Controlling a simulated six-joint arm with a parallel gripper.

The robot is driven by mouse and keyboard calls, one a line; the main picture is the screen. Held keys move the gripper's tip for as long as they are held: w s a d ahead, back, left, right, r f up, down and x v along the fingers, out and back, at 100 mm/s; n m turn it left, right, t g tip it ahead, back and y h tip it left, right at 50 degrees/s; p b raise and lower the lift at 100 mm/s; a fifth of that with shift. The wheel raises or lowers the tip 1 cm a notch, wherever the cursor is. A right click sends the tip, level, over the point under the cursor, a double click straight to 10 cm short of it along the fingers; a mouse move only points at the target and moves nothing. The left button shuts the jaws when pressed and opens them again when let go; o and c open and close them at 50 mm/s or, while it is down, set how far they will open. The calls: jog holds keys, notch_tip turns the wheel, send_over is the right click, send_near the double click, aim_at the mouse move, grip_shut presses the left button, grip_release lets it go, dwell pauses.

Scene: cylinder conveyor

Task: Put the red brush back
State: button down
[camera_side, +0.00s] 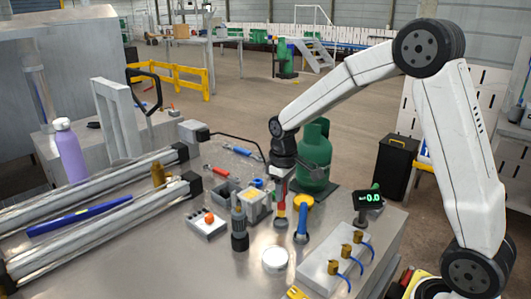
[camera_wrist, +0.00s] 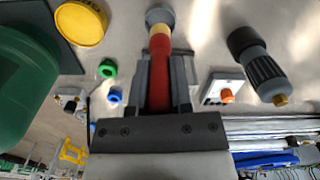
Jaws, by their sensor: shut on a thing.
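My gripper (camera_side: 281,189) points down over the metal table and is shut on the red brush (camera_side: 281,208). In the wrist view the red brush (camera_wrist: 159,80) lies between the two dark fingers of my gripper (camera_wrist: 160,65). It has a yellow band below the red handle and a round grey end farthest from my gripper. In the side view the brush hangs upright, close above the table; I cannot tell whether its end touches it. A blue-handled tool (camera_side: 301,222) stands just right of it. No holder for the brush is clearly visible.
A yellow lid (camera_side: 303,201) and green cylinder (camera_side: 314,155) are close behind. A dark grey bottle-shaped tool (camera_side: 239,228) and button box (camera_side: 207,222) are left. A white round dish (camera_side: 275,259), fitting block (camera_side: 322,268) and small display (camera_side: 368,198) are in front and right.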

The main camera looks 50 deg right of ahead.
jog(key=shift+f, duration=1.45)
jog(key=shift+f, duration=0.1)
jog(key=c, duration=0.5)
grip_release()
jog(key=shift+c, duration=0.2)
notch_tip(320, 180, up, 12)
jog(key=shift+r, duration=0.15)
